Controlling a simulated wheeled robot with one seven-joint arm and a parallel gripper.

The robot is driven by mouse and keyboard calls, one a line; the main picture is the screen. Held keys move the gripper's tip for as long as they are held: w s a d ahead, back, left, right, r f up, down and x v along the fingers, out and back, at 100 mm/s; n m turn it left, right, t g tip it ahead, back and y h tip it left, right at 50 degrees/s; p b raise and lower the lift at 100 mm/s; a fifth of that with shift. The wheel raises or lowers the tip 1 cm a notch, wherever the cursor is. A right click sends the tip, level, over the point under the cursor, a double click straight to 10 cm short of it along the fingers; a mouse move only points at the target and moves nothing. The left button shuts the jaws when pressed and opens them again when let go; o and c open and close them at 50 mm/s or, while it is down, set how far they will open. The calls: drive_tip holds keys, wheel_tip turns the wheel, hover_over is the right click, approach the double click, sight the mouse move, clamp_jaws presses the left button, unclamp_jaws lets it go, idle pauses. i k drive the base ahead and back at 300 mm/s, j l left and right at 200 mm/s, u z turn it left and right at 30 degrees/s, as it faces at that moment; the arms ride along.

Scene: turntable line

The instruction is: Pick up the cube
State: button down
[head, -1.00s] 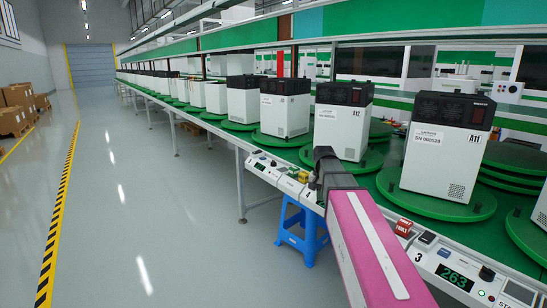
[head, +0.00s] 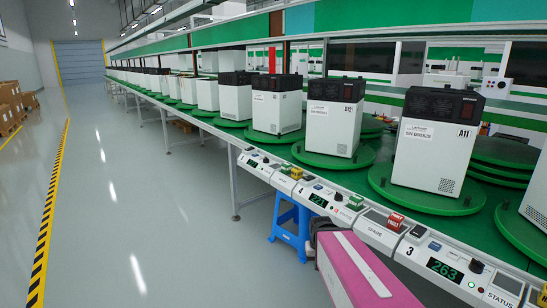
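A small red block (head: 395,222) with white lettering sits on the front control ledge, near the number 3. Its shape looks cube-like. A green block (head: 355,201) and a small yellow block (head: 297,172) also sit farther left along the ledge. I cannot tell which of these is the cube. My pink arm link reaches up from the bottom edge, below and left of the red block, and ends in a dark joint. My gripper fingers do not show, and I see no contact with any block.
White machines with black tops (head: 437,140) stand on green turntables (head: 425,195) behind the ledge. A blue stool (head: 291,222) stands on the floor under the line's edge. A green display (head: 444,269) reads 263. The grey floor (head: 150,200) to the left is clear.

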sight(356, 203)
drive_tip(key=k+j+u, duration=0.15)
drive_tip(key=k, duration=0.25)
drive_tip(key=k+j+u, duration=0.15)
drive_tip(key=k, duration=0.2)
drive_tip(key=k+j+u, duration=0.15)
drive_tip(key=k+j, duration=0.1)
drive_tip(key=k, duration=0.1)
